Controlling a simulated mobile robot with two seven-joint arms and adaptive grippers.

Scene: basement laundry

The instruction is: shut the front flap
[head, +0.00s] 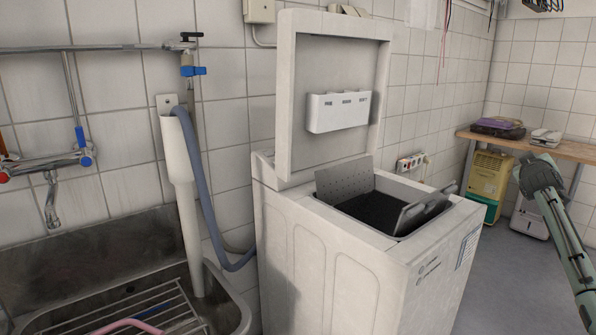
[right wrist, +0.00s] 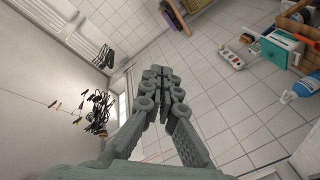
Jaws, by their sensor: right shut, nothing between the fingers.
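A white top-loading washing machine (head: 335,255) stands in the middle of the head view. Its lid (head: 285,95) stands upright at the back. In the top opening, a perforated grey rear flap (head: 343,182) stands raised. The front flap (head: 424,211), grey with cut-outs, also stands tilted up at the near right side of the opening. The dark drum interior (head: 372,212) shows between them. My right gripper (head: 536,163) is to the right of the machine, apart from it. In the right wrist view its fingers (right wrist: 160,75) are together and empty. My left gripper is not in view.
A metal sink (head: 60,285) with a rack and a grey hose (head: 200,180) are left of the machine. A wooden shelf (head: 560,147) with a yellow appliance (head: 488,178) below it stands at the back right. Floor (head: 515,270) is clear right of the machine.

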